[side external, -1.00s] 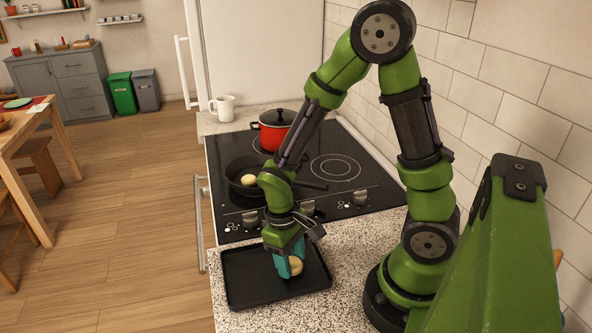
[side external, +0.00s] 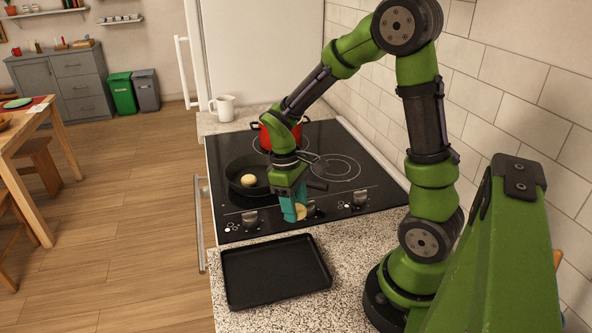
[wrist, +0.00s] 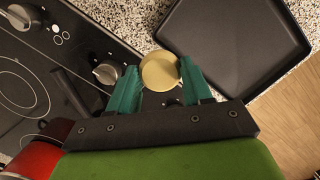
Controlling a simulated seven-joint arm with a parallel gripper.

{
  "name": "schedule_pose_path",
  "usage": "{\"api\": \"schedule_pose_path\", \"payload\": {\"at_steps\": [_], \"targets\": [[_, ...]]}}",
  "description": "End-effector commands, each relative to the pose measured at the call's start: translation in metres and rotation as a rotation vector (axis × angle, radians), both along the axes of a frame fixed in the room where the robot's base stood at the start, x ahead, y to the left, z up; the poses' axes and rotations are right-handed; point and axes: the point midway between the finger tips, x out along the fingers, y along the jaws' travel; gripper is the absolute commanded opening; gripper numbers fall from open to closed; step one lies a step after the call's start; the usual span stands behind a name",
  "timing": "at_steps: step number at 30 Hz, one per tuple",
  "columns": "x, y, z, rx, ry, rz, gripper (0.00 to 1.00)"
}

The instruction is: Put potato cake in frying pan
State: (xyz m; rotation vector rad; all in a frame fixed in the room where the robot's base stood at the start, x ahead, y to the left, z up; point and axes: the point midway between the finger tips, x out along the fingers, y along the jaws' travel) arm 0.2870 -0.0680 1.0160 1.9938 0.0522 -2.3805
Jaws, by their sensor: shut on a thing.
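My gripper (side external: 293,210) has teal fingers and is shut on a round, pale yellow potato cake (wrist: 160,70), held above the front of the stove near the knobs. The held cake also shows at the fingertips in the side view (side external: 301,211), partly hidden by a finger. A dark frying pan (side external: 238,188) sits on the front left of the stove, to the left of and beyond my gripper. Another round pale cake (side external: 249,181) lies in the pan. The pan is not clearly visible in the wrist view.
A black tray (side external: 275,291) lies empty on the speckled counter (side external: 345,300) in front of the stove. A red pot (side external: 262,138) stands at the back of the black stove (side external: 375,188), partly behind my arm. A white mug (side external: 223,107) stands beyond the stove.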

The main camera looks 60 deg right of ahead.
Motion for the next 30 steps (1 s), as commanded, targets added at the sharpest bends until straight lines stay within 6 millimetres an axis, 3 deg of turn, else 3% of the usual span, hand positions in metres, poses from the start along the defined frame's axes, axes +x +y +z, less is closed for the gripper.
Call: {"api": "schedule_pose_path", "payload": {"at_steps": [3,7,12,17,30], "targets": [[0.015,-0.042,-0.012,0.003,-0.008,0.191,0.2],[0.027,-0.072,-0.018,0.002,-0.019,0.423,0.2],[0.039,-0.085,-0.015,-0.005,-0.03,0.655,0.2],[0.046,-0.088,-0.016,0.001,-0.029,0.741,0.2],[0.138,-0.131,-0.026,0.002,-0.028,0.747,0.2]]}}
